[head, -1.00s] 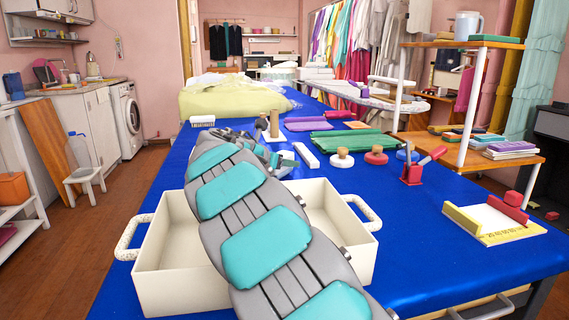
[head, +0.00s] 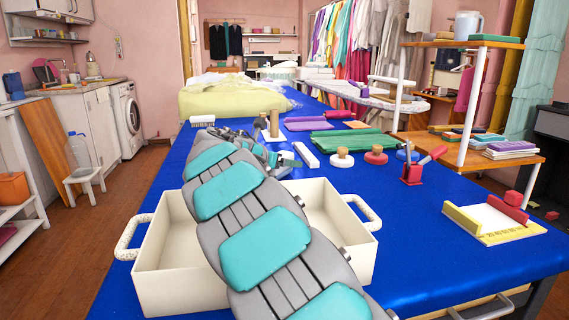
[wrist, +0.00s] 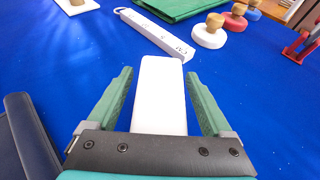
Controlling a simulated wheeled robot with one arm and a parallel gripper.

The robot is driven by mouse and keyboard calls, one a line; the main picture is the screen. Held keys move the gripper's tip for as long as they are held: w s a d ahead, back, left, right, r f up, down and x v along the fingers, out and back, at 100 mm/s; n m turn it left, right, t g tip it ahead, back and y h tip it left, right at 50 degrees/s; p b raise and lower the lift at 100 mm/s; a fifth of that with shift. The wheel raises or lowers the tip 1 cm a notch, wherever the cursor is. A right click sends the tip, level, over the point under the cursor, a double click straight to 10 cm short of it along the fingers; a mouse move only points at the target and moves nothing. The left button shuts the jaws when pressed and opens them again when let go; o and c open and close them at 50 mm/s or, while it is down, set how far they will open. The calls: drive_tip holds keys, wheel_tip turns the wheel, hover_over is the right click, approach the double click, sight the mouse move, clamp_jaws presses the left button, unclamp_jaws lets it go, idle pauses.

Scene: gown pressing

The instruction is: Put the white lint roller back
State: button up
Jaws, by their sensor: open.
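A plain white bar with rounded corners, which looks like the white lint roller (wrist: 160,95), lies lengthwise between the fingers of my gripper (wrist: 160,103) in the wrist view. The green fingers are open, with a blue gap showing on each side of it. Its near end is hidden by the gripper's dark front plate. In the head view my gripper (head: 287,163) is low over the blue table, just beyond the cream tray, and the roller there is hidden or too small to tell. A white base plate (head: 278,137) with a wooden post (head: 274,124) stands beyond the gripper.
A white marked strip (wrist: 155,35) lies just ahead of the roller. Wooden-knobbed discs (head: 342,158) and a red clamp-like tool (head: 412,173) stand to the right. The cream tray (head: 160,280) is under my arm. A green folded cloth (head: 352,141) lies beyond.

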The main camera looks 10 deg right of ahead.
drive_tip(key=v, duration=1.1)
drive_tip(key=shift+s+a, duration=0.2)
drive_tip(key=shift+a, duration=0.05)
drive_tip(key=shift+a, duration=0.1)
